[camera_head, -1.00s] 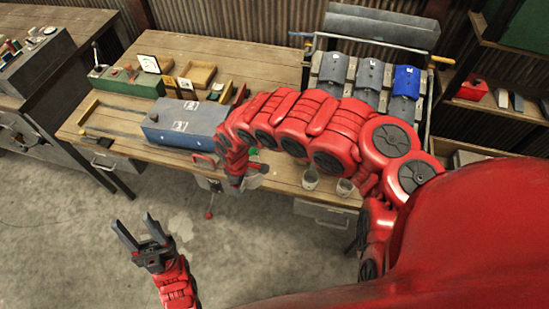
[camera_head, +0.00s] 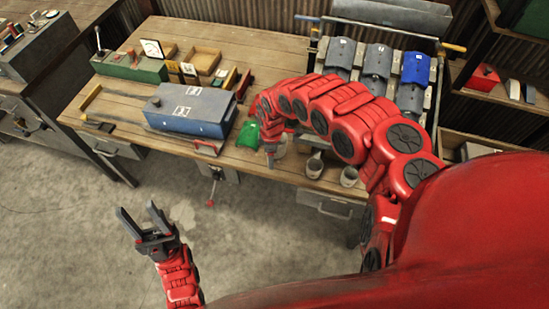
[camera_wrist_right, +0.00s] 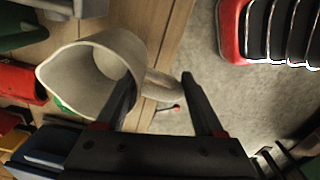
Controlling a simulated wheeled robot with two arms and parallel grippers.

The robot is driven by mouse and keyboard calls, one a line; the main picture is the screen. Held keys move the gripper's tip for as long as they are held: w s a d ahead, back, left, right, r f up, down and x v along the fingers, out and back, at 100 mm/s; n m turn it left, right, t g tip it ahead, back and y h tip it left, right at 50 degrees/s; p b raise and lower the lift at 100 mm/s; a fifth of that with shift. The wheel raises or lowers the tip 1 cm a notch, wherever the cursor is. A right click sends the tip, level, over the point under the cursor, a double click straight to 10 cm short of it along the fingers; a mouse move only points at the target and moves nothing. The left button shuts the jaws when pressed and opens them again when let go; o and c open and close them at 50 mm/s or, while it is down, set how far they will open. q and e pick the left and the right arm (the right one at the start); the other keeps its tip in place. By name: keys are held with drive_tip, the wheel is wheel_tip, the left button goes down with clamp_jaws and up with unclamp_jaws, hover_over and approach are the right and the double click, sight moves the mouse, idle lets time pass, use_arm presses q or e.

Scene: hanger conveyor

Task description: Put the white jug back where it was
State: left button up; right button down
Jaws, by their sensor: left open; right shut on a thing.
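The white jug (camera_wrist_right: 85,75) fills the left of the right wrist view, its open mouth toward the camera and its handle (camera_wrist_right: 162,86) between my fingers. My right gripper (camera_wrist_right: 158,80) is shut on the jug at its handle side. In the head view my right gripper (camera_head: 270,158) is over the front edge of the wooden workbench, and my arm mostly hides the jug. I cannot tell whether the jug touches the bench. My left gripper (camera_head: 138,208) is open and empty above the floor, in front of the bench.
A grey-blue box (camera_head: 190,108) and a green object (camera_head: 248,135) lie left of my right gripper. Two small cups (camera_head: 314,165) stand to its right near the bench edge. The bench's front left is mostly clear.

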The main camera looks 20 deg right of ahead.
drive_tip(key=shift+w+d+f, duration=0.15)
drive_tip(key=shift+w+d, duration=0.45)
drive_tip(key=shift+d, duration=0.1)
drive_tip(key=f, duration=0.1)
drive_tip(key=f+p, duration=0.1)
drive_tip(key=shift+s+a+f, duration=0.1)
drive_tip(key=shift+a+f, duration=0.15)
drive_tip(key=shift+f, duration=0.05)
drive_tip(key=shift+d+f, duration=0.2)
drive_tip(key=shift+f, duration=0.2)
drive_tip(key=shift+f, duration=0.15)
unclamp_jaws()
